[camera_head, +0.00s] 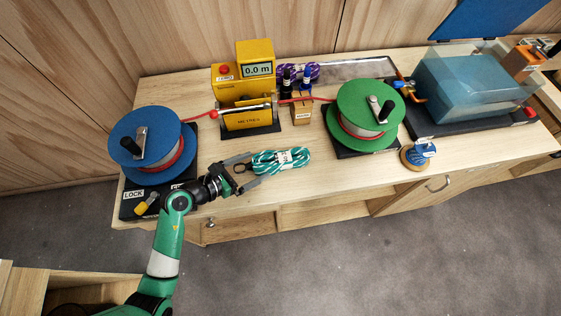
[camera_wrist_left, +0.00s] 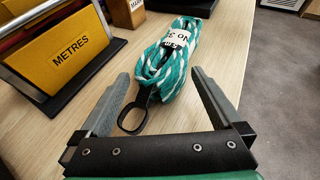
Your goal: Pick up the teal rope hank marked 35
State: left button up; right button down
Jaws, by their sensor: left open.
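The teal and white rope hank (camera_head: 281,161) lies on the wooden bench top, with a white label around its middle. In the left wrist view the hank (camera_wrist_left: 167,60) lies ahead, and its label reads "No 3" with the rest out of sight. A black loop (camera_wrist_left: 132,118) is at its near end. My left gripper (camera_head: 244,172) is open at the left end of the hank. In the left wrist view its fingers (camera_wrist_left: 158,95) stand apart on either side of the loop and the near end of the hank, not closed on them. My right gripper does not show.
A yellow meter (camera_head: 245,85) reading 0.0 m stands behind the hank. A blue reel (camera_head: 150,145) is at the left and a green reel (camera_head: 365,114) at the right. A purple rope (camera_head: 304,72) lies farther back. The bench front edge is close to the hank.

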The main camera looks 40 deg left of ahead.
pick_arm(q)
jog(key=shift+w+d+f, duration=0.1)
jog(key=shift+w+f, duration=0.05)
jog(key=shift+w, duration=0.2)
jog(key=c, duration=1.3)
jog(key=shift+r+p, duration=0.3)
jog(key=shift+r, duration=0.1)
notch_tip(320, 180, up, 2)
jog(key=shift+r+p, duration=0.25)
jog(key=shift+p, duration=0.6)
jog(key=w+d+r+p, duration=0.1)
jog(key=d+r+p, duration=0.2)
jog(key=d, duration=0.1)
jog(key=w+d+r+p, duration=0.1)
jog(key=d+r+p, duration=0.1)
jog(key=d, duration=0.3)
jog(key=w+d+r+p, duration=0.2)
jog(key=d+r+p, duration=0.1)
jog(key=d+r, duration=0.1)
jog(key=shift+d+r+p, duration=0.15)
jog(key=shift+r+p, duration=0.15)
jog(key=shift+r, duration=0.15)
